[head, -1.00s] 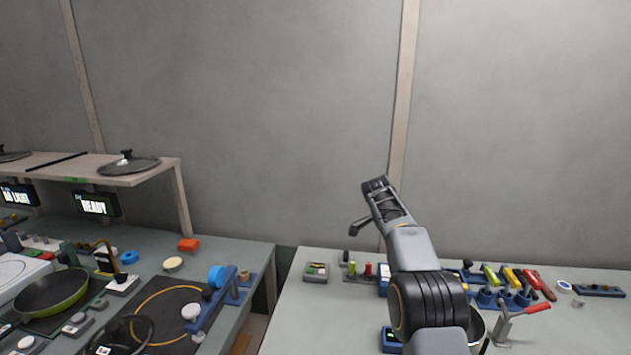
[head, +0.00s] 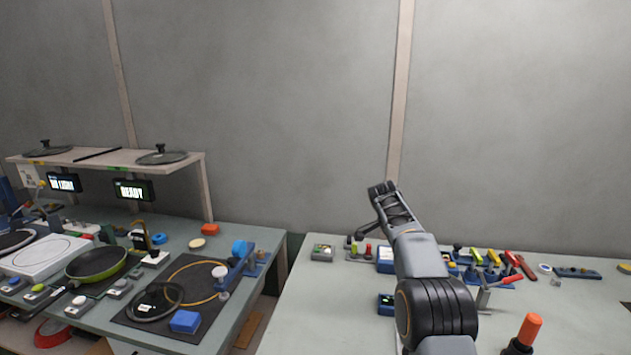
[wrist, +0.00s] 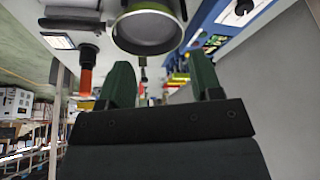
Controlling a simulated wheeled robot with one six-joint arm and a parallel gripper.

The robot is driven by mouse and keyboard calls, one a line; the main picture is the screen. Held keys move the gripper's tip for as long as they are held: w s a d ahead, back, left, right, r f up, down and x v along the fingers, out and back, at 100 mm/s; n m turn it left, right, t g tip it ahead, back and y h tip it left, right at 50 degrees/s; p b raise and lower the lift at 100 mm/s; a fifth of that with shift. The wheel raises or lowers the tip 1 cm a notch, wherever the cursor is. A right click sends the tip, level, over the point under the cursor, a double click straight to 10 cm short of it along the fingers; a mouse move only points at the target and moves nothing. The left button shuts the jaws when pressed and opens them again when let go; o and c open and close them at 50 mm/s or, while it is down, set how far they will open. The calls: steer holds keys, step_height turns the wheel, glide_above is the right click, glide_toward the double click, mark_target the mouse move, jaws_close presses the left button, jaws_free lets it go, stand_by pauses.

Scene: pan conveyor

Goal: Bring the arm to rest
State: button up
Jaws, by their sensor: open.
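My arm rises from the lower right in the head view, bent up over the right table, with its upper end in front of the grey wall. My gripper shows in the wrist view (wrist: 160,82) as two dark green fingers, spread apart with nothing between them. The fingers are apart from everything around them. In the wrist view a round pan (wrist: 148,30) lies beyond the fingertips, on a pale surface. In the head view the fingers are hard to make out.
The right table (head: 310,300) carries several tools and an orange-handled item (head: 528,330). The left table holds a green-rimmed pan (head: 97,262), a glass lid (head: 153,300) and a blue block (head: 185,321). A shelf (head: 190,158) bears lids above a READY display (head: 133,190). A gap separates the tables.

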steer(key=s+a+f+n+y, duration=0.2)
steer(key=s+a+f+n, duration=0.15)
steer(key=f+n, duration=0.4)
steer(key=s+a+r+n+t+y, duration=0.1)
steer(key=s+r+n, duration=0.1)
steer(key=s, duration=0.8)
steer(key=s+a+r+n+p, duration=0.1)
steer(key=s+a+r+n, duration=0.1)
steer(key=s, duration=0.9)
steer(key=s+a+r+n+t+y+p, duration=0.1)
steer(key=s+n, duration=0.3)
steer(key=s, duration=0.7)
steer(key=shift+a+r+t+y, duration=0.3)
steer(key=shift+a+r, duration=0.05)
steer(key=shift+r, duration=0.3)
steer(key=shift+n, duration=0.25)
steer(key=shift+c, duration=0.4)
